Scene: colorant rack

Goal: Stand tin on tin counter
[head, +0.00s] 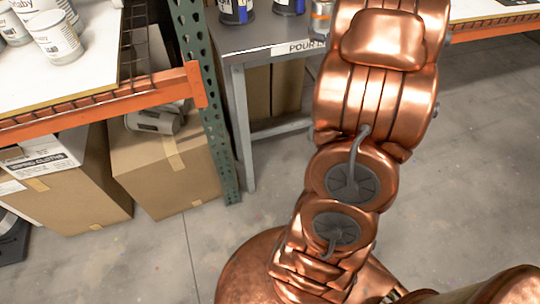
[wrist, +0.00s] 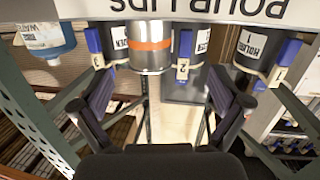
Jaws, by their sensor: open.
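A silver metal tin with an orange band (wrist: 150,55) shows in the wrist view, near the top between the fingers. In the head view a tin with an orange band (head: 320,18) stands on the grey table (head: 262,42), partly hidden by my arm. My gripper (wrist: 162,84) is open and empty, its two dark fingers spread wide below the tin in the picture. The gripper is not in the head view. I cannot tell which surface is the tin counter.
Dark tins with blue parts (head: 236,10) stand on the grey table. In the wrist view, blue tags numbered 3 (wrist: 95,45), 2 (wrist: 184,55) and 1 sit beside dark containers. A white-topped rack (head: 60,75) with an orange beam holds white tins (head: 55,38); cardboard boxes (head: 165,165) stand below.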

